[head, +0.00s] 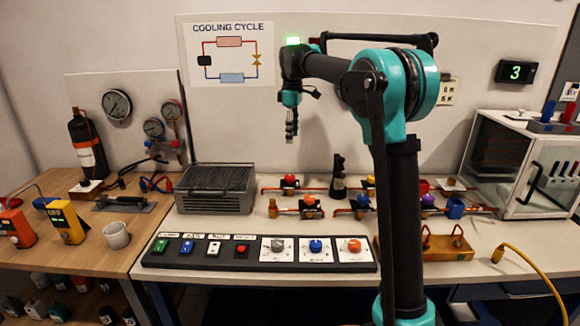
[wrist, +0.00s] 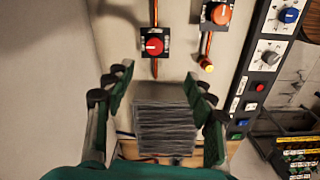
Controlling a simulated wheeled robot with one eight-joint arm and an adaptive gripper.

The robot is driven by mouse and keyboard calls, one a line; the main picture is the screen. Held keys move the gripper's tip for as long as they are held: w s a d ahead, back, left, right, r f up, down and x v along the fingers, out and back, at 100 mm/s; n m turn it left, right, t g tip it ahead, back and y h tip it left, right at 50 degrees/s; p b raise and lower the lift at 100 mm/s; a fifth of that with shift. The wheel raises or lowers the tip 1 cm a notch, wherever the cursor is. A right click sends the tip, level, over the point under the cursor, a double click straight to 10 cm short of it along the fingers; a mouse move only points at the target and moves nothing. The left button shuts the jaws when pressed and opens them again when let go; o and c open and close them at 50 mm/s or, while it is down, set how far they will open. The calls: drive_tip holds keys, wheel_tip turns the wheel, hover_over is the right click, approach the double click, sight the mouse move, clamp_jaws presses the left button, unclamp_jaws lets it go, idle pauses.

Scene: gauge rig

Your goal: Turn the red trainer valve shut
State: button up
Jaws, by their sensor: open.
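The red trainer valve (head: 289,179) is a round red knob on a dark block on a copper pipe, at the back of the bench in the head view. In the wrist view the red valve (wrist: 154,46) lies just beyond the open fingers, with a pale mark across its knob. My gripper (head: 291,138) hangs pointing down, above and behind the bench items in the head view, apart from the valve. In the wrist view my gripper (wrist: 160,78) has its two fingers wide apart with nothing between them.
An orange-knobbed valve (head: 310,199) stands close beside the red one, and a blue-knobbed valve (head: 363,200) is further right. A finned grey box (head: 214,203) is to the left. A dark control panel (head: 258,265) lies along the front edge. A black bottle-like object (head: 338,180) stands behind.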

sight(290, 176)
drive_tip(key=f, duration=0.5)
drive_tip(key=w+f, duration=0.1)
drive_tip(key=f, duration=0.5)
drive_tip(key=a+f, duration=0.1)
drive_tip(key=f, duration=0.4)
drive_tip(key=shift+w+f, duration=0.2)
drive_tip(key=shift+f, duration=0.15)
drive_tip(key=shift+c, duration=0.4)
drive_tip(key=c, duration=1.1)
